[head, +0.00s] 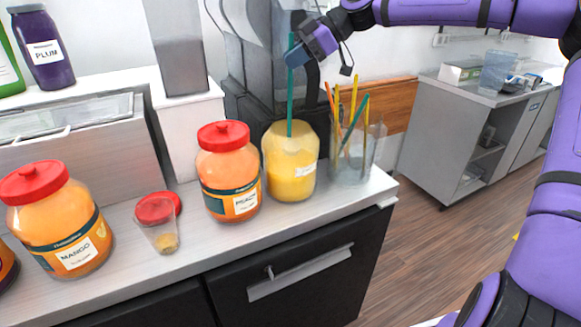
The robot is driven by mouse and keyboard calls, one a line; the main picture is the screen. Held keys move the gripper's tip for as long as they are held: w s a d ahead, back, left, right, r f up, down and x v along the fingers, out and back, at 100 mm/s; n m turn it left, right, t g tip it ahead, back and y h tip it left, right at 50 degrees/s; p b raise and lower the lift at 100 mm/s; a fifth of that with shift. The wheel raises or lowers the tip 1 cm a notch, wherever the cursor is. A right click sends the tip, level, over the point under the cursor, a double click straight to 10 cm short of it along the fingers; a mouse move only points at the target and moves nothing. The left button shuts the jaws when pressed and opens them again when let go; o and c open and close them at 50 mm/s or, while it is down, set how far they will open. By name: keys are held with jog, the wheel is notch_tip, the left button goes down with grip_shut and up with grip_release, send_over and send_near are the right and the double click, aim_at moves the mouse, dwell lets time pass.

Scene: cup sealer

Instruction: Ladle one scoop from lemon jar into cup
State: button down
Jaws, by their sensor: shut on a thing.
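The open lemon jar (290,172) stands near the counter's front edge, filled with yellow contents and bearing a small white label too small to read. My gripper (298,42) is above it, shut on the upper part of a teal ladle handle (290,95). The handle runs upright down into the jar mouth; the ladle's lower end is hidden inside the jar. A clear cup (160,232) stands to the left on the counter, with a little yellowish-orange stuff at its bottom. A red lid (155,207) lies just behind the cup.
A red-lidded peach jar (229,172) stands between cup and lemon jar. A mango jar (62,222) is left of the cup. A clear container (356,158) with several coloured sticks stands close right of the lemon jar. A dark machine (262,75) rises behind.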

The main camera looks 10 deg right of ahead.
notch_tip(320, 180, down, 7)
dwell(0.9)
jog(key=shift+r, duration=0.1)
dwell(0.9)
notch_tip(320, 180, up, 19)
dwell(2.5)
dwell(1.4)
